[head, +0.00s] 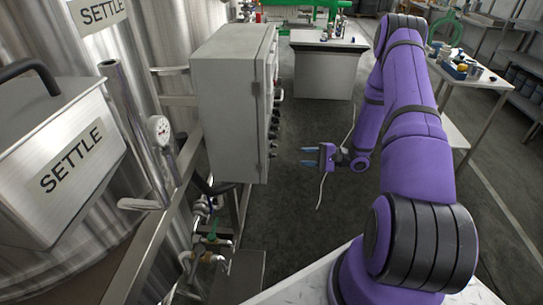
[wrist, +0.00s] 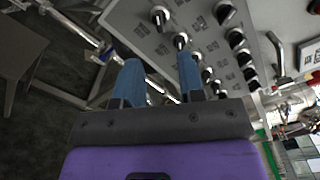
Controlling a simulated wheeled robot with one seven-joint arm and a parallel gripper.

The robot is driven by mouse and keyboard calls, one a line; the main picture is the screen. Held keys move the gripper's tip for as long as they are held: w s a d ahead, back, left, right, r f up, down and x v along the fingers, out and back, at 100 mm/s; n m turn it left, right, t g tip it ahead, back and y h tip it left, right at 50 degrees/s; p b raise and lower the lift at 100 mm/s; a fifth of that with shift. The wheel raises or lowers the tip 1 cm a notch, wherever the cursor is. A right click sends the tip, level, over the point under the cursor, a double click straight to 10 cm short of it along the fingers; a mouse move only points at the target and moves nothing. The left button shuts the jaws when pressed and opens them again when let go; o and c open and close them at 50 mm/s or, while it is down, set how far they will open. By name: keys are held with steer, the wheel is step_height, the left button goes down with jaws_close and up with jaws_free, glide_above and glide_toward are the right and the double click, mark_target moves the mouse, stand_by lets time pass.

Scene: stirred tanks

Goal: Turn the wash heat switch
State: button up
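The grey control cabinet (head: 228,110) stands left of centre in the head view, with black switches along its right-hand face. In the wrist view its panel (wrist: 140,35) carries several black rotary switches with small labels. The labels are too small to read, so I cannot tell which one is the wash heat switch. One switch (wrist: 180,41) shows just beyond the right fingertip, and another (wrist: 160,16) lies above it. My gripper (head: 310,156) has its blue fingers pointing at the panel, apart from it. In the wrist view the gripper (wrist: 160,62) is open, with nothing between its fingers.
A bench (head: 325,70) stands behind, and a table (head: 470,75) with items stands at right. The floor around my gripper is clear.

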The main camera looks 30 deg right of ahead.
mark_target(273, 156)
steer(key=x, duration=1)
steer(key=shift+w+a+f, duration=0.15)
steer(key=shift+w+a, duration=0.1)
steer(key=shift+w, duration=0.05)
steer(key=shift+c, duration=0.4)
jaws_close()
